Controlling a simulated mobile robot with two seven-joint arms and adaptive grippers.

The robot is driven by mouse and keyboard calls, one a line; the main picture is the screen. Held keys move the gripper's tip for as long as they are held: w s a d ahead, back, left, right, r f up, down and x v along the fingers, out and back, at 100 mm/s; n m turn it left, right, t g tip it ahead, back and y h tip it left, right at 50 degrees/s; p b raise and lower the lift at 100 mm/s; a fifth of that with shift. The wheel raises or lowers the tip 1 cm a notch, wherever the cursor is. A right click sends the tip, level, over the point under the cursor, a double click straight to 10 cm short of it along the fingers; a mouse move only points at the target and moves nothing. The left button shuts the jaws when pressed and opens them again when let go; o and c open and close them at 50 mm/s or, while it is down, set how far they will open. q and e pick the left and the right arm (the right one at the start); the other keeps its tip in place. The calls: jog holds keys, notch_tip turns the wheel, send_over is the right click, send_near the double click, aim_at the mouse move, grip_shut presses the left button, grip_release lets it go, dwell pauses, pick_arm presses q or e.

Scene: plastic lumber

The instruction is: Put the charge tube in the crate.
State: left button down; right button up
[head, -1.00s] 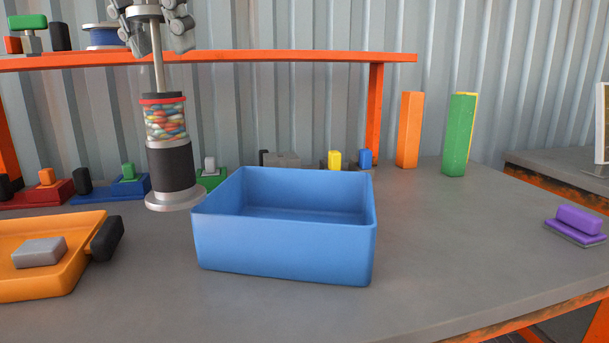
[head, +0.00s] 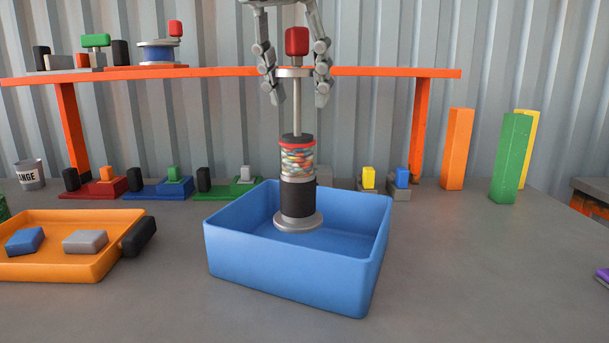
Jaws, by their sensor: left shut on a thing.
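The charge tube (head: 298,160) is upright, with a clear section of coloured pellets, a black lower band, a grey round base, and a thin rod up to a grey disc and red knob. My left gripper (head: 298,92) is shut on its top part, fingers either side of the disc. The blue crate (head: 290,275) is open-topped on the grey table. The tube's base shows inside the crate's opening, in front of its back wall. I cannot tell whether it touches the crate floor. My right gripper is not in view.
An orange tray (head: 60,270) with a blue and a grey block lies to the left. An orange shelf (head: 220,72) runs behind, with small coloured parts beneath it. Orange, green and yellow posts stand at the right.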

aim_at(296, 142)
pick_arm(q)
notch_tip(296, 142, down, 3)
jog(key=shift+a+f, duration=0.1)
jog(key=shift+a, duration=0.05)
jog(key=shift+f, duration=2.15)
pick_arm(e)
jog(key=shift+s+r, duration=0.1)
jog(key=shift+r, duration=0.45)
pick_arm(q)
jog(key=shift+f+b, duration=0.15)
jog(key=shift+b, duration=0.15)
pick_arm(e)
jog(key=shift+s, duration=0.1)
pick_arm(q)
jog(key=c, duration=1.3)
grip_release()
jog(key=o, duration=0.5)
jog(key=shift+c, duration=0.2)
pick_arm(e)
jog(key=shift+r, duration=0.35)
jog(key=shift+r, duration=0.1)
